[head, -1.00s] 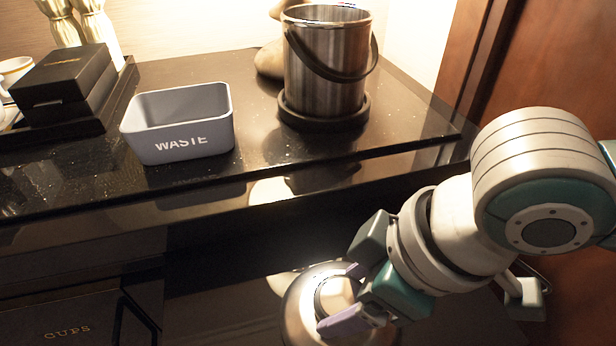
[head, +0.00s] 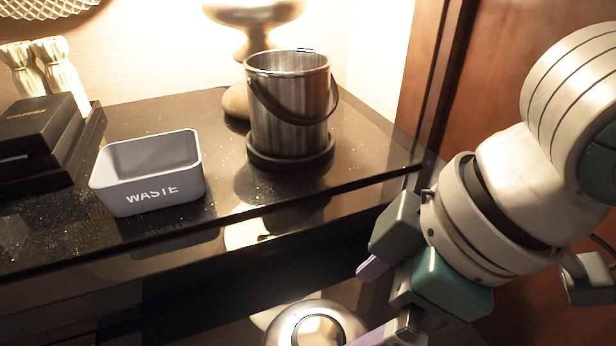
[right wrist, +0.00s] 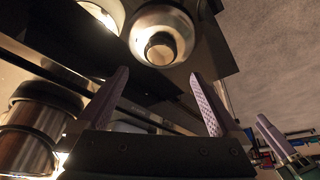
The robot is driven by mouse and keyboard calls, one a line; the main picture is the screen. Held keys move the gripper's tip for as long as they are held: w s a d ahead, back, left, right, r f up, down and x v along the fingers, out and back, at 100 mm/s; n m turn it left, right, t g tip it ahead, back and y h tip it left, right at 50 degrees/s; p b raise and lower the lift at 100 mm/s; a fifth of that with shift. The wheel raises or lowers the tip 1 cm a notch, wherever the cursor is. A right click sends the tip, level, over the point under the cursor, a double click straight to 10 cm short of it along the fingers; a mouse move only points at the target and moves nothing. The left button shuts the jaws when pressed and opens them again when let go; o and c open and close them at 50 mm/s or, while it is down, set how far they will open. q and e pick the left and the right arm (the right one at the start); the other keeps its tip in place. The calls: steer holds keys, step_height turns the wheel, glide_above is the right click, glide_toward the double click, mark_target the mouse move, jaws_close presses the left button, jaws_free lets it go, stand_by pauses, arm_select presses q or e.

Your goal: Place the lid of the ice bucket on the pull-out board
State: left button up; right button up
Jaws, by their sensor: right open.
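The round metal lid (head: 318,326) with its knob lies on the dark glossy pull-out board (head: 235,335) below the counter, partly cut off by the bottom of the head view. It also shows in the right wrist view (right wrist: 161,36), beyond the fingertips. My right gripper (head: 368,305) is open and empty, above and to the right of the lid, apart from it. Its two purple fingers (right wrist: 160,82) are spread in the right wrist view. The steel ice bucket (head: 290,105) stands uncovered on a dark round base on the counter.
A grey WASTE bin (head: 148,175) stands left of the bucket on the black counter (head: 225,185). A black box (head: 38,125) on a tray is at far left. A lamp base (head: 255,30) stands behind the bucket. A brown wood panel (head: 500,80) is at right.

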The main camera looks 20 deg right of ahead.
steer(key=s+a+r+m+t, duration=0.1)
steer(key=s+a+r, duration=0.1)
steer(key=a+r, duration=0.15)
steer(key=s+d+f+m+h, duration=0.3)
steer(key=s+d+m, duration=0.3)
steer(key=d, duration=0.4)
steer(key=shift+s+f+g, duration=0.3)
steer(key=shift+s+f, duration=0.15)
steer(key=shift+s, duration=0.15)
